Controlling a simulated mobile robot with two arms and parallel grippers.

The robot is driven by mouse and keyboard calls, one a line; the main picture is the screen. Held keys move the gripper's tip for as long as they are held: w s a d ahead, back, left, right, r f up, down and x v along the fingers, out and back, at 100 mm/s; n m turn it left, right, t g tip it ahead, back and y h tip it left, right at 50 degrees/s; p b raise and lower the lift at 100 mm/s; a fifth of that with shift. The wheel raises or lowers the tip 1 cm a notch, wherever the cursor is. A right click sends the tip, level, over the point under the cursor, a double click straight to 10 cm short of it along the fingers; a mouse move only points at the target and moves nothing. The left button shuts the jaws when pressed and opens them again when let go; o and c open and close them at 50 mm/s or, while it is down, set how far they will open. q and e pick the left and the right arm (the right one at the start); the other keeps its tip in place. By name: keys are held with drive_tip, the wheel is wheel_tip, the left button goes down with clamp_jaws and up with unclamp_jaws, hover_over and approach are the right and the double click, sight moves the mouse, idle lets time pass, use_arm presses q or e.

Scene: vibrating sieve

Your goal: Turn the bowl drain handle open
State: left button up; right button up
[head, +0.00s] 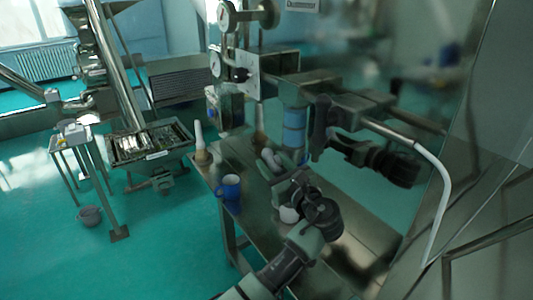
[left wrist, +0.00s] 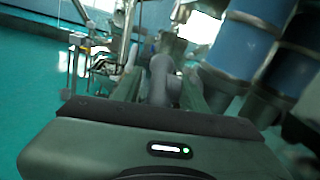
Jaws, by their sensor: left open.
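My left gripper (head: 277,172) reaches in from the bottom of the head view, above the metal table. Its two fingers stand apart in the left wrist view (left wrist: 165,92). A grey rounded piece (left wrist: 163,78) shows between or just beyond the fingers; whether they touch it I cannot tell. In the head view a similar pale grey piece (head: 270,158) shows near the fingertips. I cannot make out for sure which part is the bowl drain handle. My right gripper cannot be made out.
A blue mug (head: 229,188) and a white pestle-like item (head: 199,134) stand on the metal table (head: 238,150). Machinery with gauges (head: 227,16) rises behind.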

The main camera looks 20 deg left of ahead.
sight(267, 157)
use_arm(q)
drive_tip(key=x, duration=0.3)
drive_tip(key=shift+w+a+f+p, duration=0.1)
drive_tip(key=shift+w+a+p, duration=0.05)
drive_tip(key=shift+p, duration=0.25)
